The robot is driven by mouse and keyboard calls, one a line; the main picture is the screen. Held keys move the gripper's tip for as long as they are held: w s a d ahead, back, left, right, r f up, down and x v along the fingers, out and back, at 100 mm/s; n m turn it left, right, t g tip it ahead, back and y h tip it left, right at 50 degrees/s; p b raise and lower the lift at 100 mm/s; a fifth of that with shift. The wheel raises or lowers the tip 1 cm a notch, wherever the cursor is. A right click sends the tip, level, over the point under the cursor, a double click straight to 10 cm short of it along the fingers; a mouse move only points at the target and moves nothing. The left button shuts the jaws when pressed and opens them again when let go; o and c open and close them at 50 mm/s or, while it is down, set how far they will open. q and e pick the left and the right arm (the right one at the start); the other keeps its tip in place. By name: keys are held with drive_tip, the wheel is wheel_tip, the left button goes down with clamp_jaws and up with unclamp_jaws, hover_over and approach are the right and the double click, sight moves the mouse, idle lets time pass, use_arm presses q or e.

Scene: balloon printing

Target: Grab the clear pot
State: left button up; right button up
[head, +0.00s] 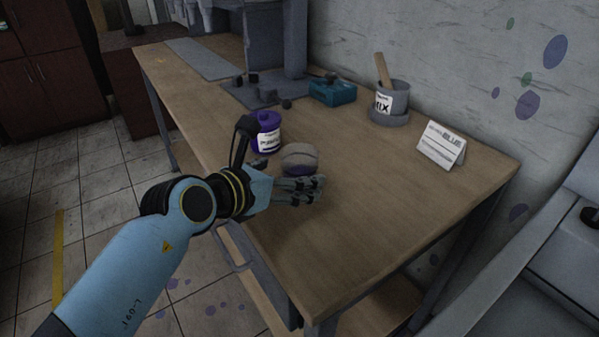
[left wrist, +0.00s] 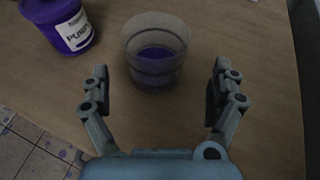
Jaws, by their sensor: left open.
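The clear pot (head: 299,158) stands upright on the wooden table near its left edge, with a little purple at its bottom. In the left wrist view the clear pot (left wrist: 155,48) is see-through, with purple inside low down. My left gripper (head: 305,189) is just in front of the pot, low over the table. In the left wrist view my left gripper (left wrist: 158,80) is open, its fingers spread to either side and the pot ahead between them, a little beyond the tips. Nothing is held. My right gripper is not in view.
A purple labelled pot (head: 268,131) stands beside the clear pot; it also shows in the left wrist view (left wrist: 58,25). The table's right front is clear.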

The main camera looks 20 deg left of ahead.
use_arm(q)
drive_tip(key=x, duration=0.5)
drive_tip(key=shift+w+a+b, duration=0.25)
drive_tip(key=shift+w+b, duration=0.05)
drive_tip(key=shift+s, duration=0.1)
drive_tip(key=c, duration=1.3)
